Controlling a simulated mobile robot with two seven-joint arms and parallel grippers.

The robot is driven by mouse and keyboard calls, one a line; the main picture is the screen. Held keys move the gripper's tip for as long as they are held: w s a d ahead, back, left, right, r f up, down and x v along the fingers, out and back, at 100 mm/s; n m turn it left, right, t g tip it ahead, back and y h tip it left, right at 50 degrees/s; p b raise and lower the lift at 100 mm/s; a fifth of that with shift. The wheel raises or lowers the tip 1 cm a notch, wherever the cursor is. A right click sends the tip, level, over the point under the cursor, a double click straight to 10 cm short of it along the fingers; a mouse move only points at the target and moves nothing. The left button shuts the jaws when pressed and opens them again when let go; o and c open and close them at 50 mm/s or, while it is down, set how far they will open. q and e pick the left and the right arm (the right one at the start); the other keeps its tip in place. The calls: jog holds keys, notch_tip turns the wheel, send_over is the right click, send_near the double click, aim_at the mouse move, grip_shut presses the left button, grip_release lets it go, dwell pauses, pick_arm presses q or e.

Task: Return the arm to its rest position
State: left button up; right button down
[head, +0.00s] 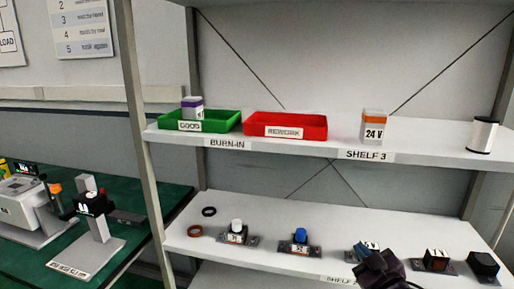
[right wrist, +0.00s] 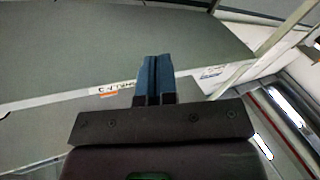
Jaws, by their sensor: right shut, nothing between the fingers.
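My right gripper (head: 372,262) shows at the bottom right of the head view, in front of the lower shelf (head: 330,215). In the right wrist view the two fingers of my right gripper (right wrist: 155,78) lie together with nothing between them. A grey shelf surface (right wrist: 120,45) fills the upper part of that view beyond the fingers. My left gripper is not in view.
Several small devices, such as one with a blue knob (head: 300,238), stand along the lower shelf. The upper shelf holds a green tray (head: 222,124), a red tray (head: 318,131) and a 24 V box (head: 373,126). A green bench (head: 135,210) with instruments stands left.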

jog(key=s+d+f+m+g+h, duration=0.1)
jog(key=s+f+m+g+h, duration=0.1)
jog(key=s+f, duration=1)
jog(key=s+d+f+m+g+h, duration=0.1)
jog(key=s+f+m+g, duration=0.3)
jog(key=s+f, duration=0.8)
jog(key=shift+s+d+f+h, duration=0.4)
jog(key=shift+s+h, duration=0.1)
jog(key=shift+s, duration=0.3)
dwell(2.3)
